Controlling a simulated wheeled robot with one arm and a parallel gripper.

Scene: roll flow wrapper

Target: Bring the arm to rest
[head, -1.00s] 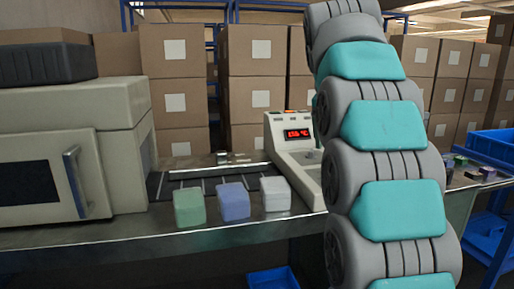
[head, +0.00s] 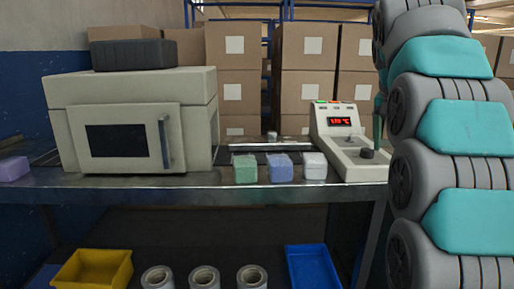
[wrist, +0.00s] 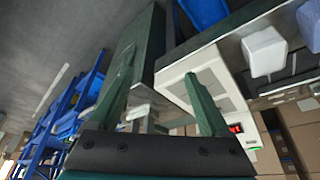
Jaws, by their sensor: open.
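My arm, in teal and grey segments, stands folded upright at the right of the head view. My gripper (wrist: 160,85) shows in the wrist view with its two green fingers spread apart and nothing between them.
The bench (head: 200,181) carries the wrapper machine (head: 125,135) and a green block (head: 245,168), a blue block (head: 280,167) and a white block (head: 315,166). A purple block (head: 13,168) lies far left. Below are film rolls (head: 204,279), a yellow bin (head: 92,270) and a blue bin (head: 312,268).

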